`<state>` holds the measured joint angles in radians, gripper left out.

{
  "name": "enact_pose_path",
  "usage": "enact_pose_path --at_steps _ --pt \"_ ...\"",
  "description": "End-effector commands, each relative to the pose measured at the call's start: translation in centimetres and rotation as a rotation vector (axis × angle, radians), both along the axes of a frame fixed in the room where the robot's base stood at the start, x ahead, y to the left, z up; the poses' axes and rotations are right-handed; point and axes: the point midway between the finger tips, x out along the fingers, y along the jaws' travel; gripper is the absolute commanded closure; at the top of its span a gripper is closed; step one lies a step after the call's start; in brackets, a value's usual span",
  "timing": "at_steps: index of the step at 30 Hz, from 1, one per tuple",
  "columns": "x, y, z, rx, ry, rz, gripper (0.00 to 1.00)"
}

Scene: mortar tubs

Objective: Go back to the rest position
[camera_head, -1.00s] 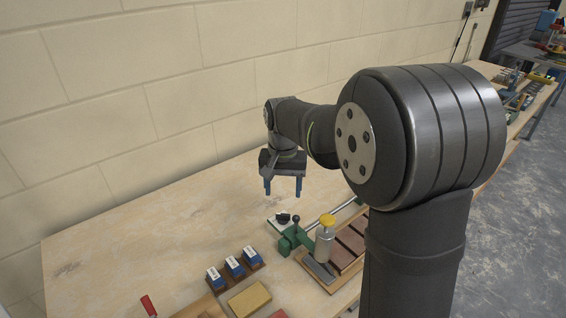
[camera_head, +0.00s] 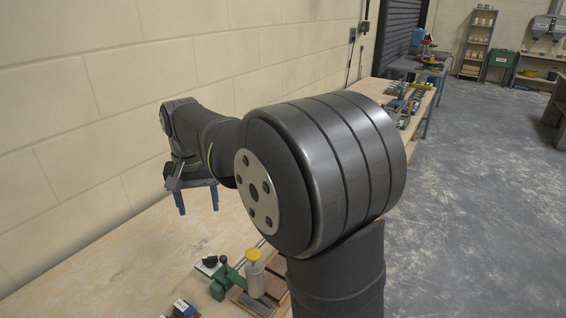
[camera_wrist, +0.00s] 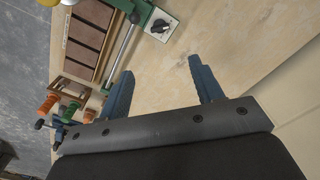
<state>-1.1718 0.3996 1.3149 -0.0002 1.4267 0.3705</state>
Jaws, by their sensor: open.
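My gripper (camera_head: 197,201) hangs above the back of the wooden bench (camera_head: 110,262), close to the block wall. Its two blue fingers point down and stand apart with nothing between them. In the wrist view my gripper (camera_wrist: 162,80) is also open and empty, with bare bench top beyond the fingertips. My arm's large dark joint covers part of the bench in the head view.
A green clamp device (camera_head: 226,281) with a yellow-capped cylinder (camera_head: 254,272) stands at the front of the bench. Brown tiles (camera_wrist: 88,36) lie in a wooden frame. Orange and green handles (camera_wrist: 58,108) show at lower left. The bench's back left is clear.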

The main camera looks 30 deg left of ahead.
Motion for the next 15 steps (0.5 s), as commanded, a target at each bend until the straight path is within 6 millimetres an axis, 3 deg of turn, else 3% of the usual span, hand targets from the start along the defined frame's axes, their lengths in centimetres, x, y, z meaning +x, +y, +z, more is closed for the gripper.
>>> enact_pose_path --at_steps 8,15 --pt "0.0 0.0 -0.4 -0.001 0.001 0.000 0.40" --pt "0.0 0.0 -3.8 -0.004 0.002 0.000 0.40"
